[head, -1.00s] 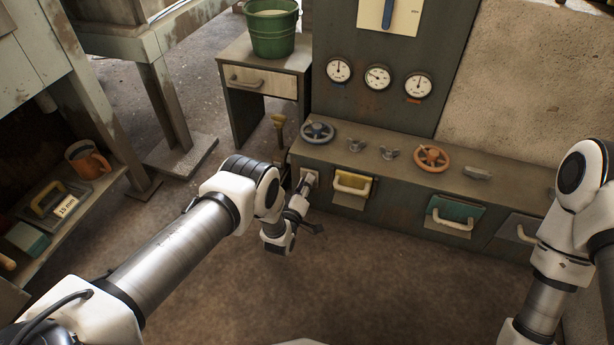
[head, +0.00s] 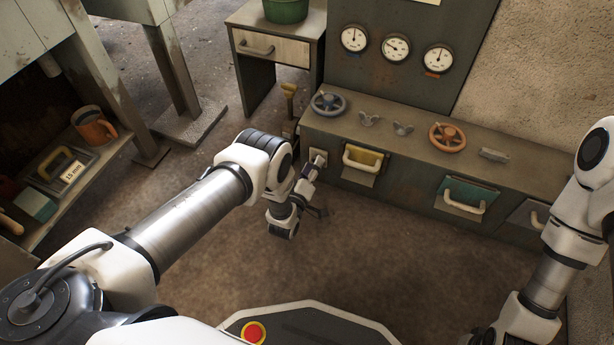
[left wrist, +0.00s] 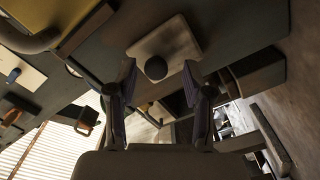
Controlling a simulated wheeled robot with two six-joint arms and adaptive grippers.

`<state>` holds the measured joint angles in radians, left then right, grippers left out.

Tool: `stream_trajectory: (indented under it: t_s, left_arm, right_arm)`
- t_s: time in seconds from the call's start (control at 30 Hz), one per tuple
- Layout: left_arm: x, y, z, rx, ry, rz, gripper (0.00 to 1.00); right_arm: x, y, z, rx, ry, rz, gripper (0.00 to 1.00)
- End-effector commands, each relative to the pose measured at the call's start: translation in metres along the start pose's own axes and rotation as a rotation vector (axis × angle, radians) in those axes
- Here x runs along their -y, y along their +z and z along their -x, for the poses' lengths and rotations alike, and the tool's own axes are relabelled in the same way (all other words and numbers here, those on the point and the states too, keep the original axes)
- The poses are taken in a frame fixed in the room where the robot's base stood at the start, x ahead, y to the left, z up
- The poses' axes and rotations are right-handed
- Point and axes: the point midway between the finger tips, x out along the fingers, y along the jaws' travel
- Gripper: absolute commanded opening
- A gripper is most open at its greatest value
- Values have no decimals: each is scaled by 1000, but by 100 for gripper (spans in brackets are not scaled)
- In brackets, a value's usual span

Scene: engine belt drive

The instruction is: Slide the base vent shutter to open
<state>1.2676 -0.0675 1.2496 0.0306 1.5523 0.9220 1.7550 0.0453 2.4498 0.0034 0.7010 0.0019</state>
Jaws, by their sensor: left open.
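A small pale plate (head: 318,157) sits low on the front of the console at its left end. In the left wrist view the plate (left wrist: 178,42) carries a dark round knob (left wrist: 155,67). I take this to be the vent shutter, but no slots or label show, so its position is unclear. My left gripper (head: 311,172) is close in front of the plate. In the left wrist view the left gripper (left wrist: 160,85) is open, its fingers spread on either side below the knob, with nothing between them. My right gripper is out of view.
The console (head: 400,205) has a yellow bin (head: 363,158) just right of the plate and a teal bin (head: 468,193) farther right. Handwheels, wing knobs and gauges sit above. A small drawer table (head: 275,50) stands behind left. Open floor lies in front.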

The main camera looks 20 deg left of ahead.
Motion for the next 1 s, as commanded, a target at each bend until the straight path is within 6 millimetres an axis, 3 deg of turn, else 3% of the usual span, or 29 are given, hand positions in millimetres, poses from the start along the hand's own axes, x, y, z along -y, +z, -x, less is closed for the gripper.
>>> stream_trajectory:
  t_s: [0.3, 0.43, 0.6, 1.0]
  left_arm:
    - [1, 1, 78, 4, -5, 0, 51]
    - [1, 0, 100, 2, -3, 0, 51]
    - [0, 0, 109, 0, -1, 0, 51]
    - [0, 0, 108, 0, -1, 0, 51]
  right_arm:
    - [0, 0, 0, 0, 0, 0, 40]
    - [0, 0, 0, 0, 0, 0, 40]
    - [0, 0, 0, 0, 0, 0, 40]
    - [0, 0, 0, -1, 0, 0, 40]
